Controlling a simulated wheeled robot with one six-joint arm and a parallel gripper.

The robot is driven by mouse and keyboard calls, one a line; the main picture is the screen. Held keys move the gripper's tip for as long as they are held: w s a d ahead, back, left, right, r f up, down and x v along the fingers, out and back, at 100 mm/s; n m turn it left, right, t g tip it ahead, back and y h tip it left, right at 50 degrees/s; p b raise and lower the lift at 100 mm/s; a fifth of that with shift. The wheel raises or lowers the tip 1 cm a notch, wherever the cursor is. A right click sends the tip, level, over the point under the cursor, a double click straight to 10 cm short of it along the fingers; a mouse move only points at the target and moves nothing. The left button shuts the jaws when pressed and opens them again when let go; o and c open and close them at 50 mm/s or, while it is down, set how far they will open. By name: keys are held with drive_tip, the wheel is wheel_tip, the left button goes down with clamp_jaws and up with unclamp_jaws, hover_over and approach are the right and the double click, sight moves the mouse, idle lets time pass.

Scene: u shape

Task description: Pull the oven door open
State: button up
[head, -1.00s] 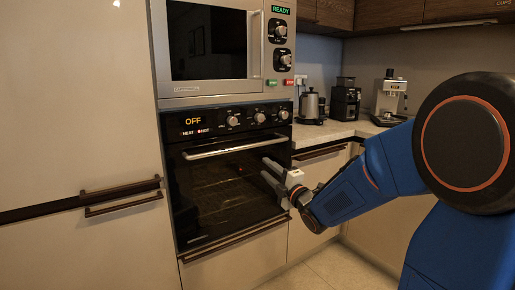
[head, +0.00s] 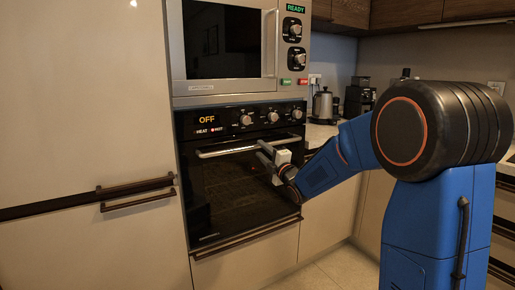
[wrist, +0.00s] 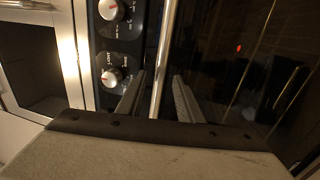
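The oven door (head: 225,190) is dark glass and looks closed. Its silver bar handle (head: 222,152) runs across the top of the door. My gripper (head: 263,151) is at the right part of this handle. In the wrist view, the handle (wrist: 165,50) runs between the two fingers of my gripper (wrist: 158,85), one on each side. The fingers are apart, with gaps showing beside the bar. Whether either finger touches the bar I cannot tell.
The oven's knob panel (head: 245,119) is just above the handle, with a display reading OFF. A microwave (head: 225,88) is above it. Cabinet fronts (head: 85,110) stand to the left. A kettle (head: 322,104) sits on the counter at right. Floor shows at lower right.

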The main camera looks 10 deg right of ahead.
sight(258, 147)
drive_tip(key=shift+x, duration=1.95)
clamp_jaws()
